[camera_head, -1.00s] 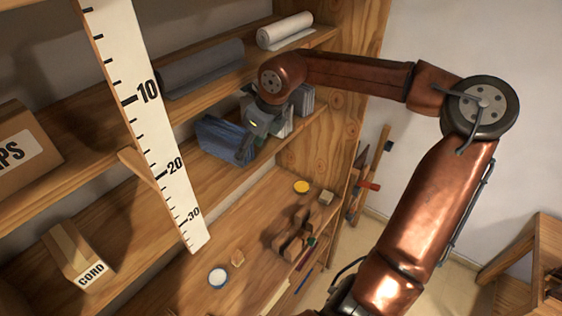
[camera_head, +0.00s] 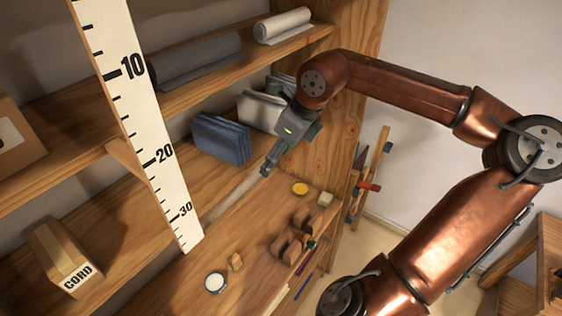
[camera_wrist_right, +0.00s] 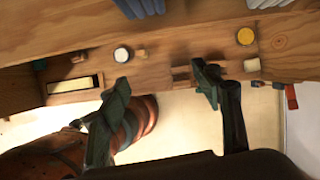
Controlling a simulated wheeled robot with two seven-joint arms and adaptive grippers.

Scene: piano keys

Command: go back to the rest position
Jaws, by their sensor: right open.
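My right gripper (camera_head: 268,167) is in front of the middle shelf in the head view, to the right of a blue folded cloth (camera_head: 221,138). In the right wrist view its two fingers (camera_wrist_right: 158,100) are spread apart with nothing between them. The copper right arm reaches in from the lower right. My left gripper is in neither view.
A tall ruler (camera_head: 135,110) stands at left near a CORD box (camera_head: 62,258). Grey and white folded cloths (camera_head: 260,111) sit behind the gripper. Wooden blocks (camera_head: 290,243), a white-topped jar (camera_head: 215,282) and a yellow-topped one (camera_head: 300,189) stand on the lowest shelf.

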